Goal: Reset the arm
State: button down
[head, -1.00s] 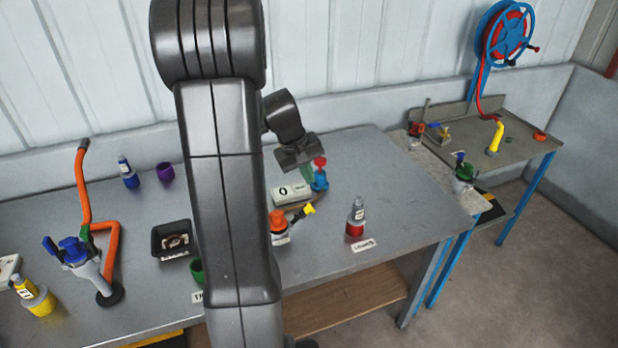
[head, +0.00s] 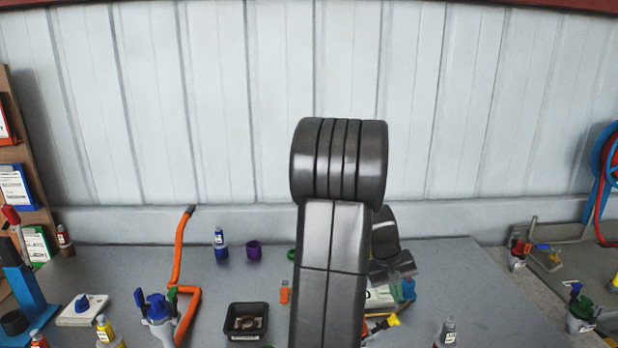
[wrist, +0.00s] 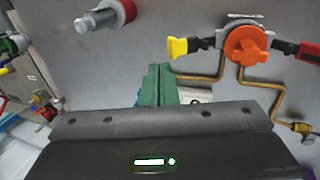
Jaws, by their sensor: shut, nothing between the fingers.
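My arm rises up the middle of the head view, its large grey joint above the workbench (head: 450,290). My gripper (head: 395,275) hangs behind and right of it, partly hidden by my arm link. In the wrist view its green fingers (wrist: 158,84) are pressed together with nothing between them. Below them a white box (wrist: 195,92) partly shows. An orange-knobbed valve (wrist: 245,45) with a yellow-ended handle and brass pipes lies right of the fingers, apart from them.
A red bottle with a grey cap (wrist: 108,15) is at the wrist view's upper left. In the head view, a black tray (head: 247,323), an orange bent pipe (head: 180,270), a blue bottle (head: 221,245) and a purple cup (head: 254,250) stand left of my arm. A ribbed wall backs the bench.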

aim_at(392, 319)
notch_tip(392, 319, down, 4)
jog(key=shift+r+b, duration=0.25)
jog(key=shift+b, duration=0.55)
jog(key=a+h+b, duration=0.1)
jog(key=a+b, duration=0.1)
jog(key=a, duration=0.1)
jog(key=a+f+h+b, duration=0.1)
jog(key=a+h+b, duration=0.1)
jog(key=a, duration=0.1)
jog(key=shift+s+a+f, duration=0.1)
jog(key=shift+a+f, duration=0.1)
jog(key=shift+a, duration=0.15)
jog(key=shift+a+f+h+b, duration=0.1)
jog(key=shift+a+h+b, duration=0.8)
jog(key=shift+h, duration=0.3)
jog(key=shift+d, duration=0.1)
